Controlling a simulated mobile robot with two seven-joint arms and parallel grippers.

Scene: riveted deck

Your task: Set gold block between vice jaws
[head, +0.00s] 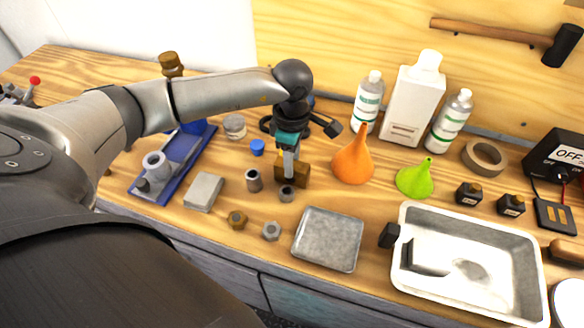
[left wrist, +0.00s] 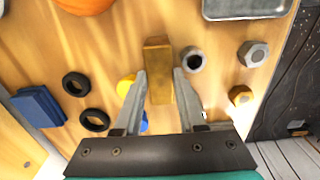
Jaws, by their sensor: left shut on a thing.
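My left gripper (head: 289,160) is shut on the gold block (head: 291,175). In the left wrist view the gold block (left wrist: 158,75) sits upright between the two fingers of the left gripper (left wrist: 159,78). The block is at or just above the bench top; I cannot tell whether it touches. A blue vice (head: 180,163) with a grey round part at its near end lies on the bench to the left. My left arm passes in front of its far end, so its jaws are not clear. My right gripper is not in view.
A grey block (head: 203,191) lies between the vice and a steel cylinder (head: 254,180). Nuts (head: 271,230) and a small tray (head: 328,239) are near the front edge. An orange funnel (head: 353,160) stands right of the gripper. A large white tray (head: 530,245) is at right.

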